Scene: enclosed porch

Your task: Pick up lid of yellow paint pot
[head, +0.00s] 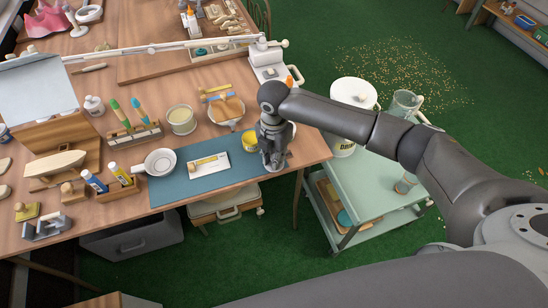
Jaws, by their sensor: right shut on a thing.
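The yellow paint pot (249,141) stands near the right end of the blue mat on the workbench. Part of it is hidden by my right gripper (274,160). My right gripper points down just right of the pot, near the bench's right edge. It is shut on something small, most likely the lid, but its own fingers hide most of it. I cannot tell whether the held thing is clear of the bench. My left gripper is not in view.
The blue mat (177,192) also bears a white card with a brush. A white saucepan (160,162), a cream-filled pot (181,120) and a bowl (227,111) stand nearby. A pale green trolley (372,180) with a white bucket (353,92) stands right of the workbench.

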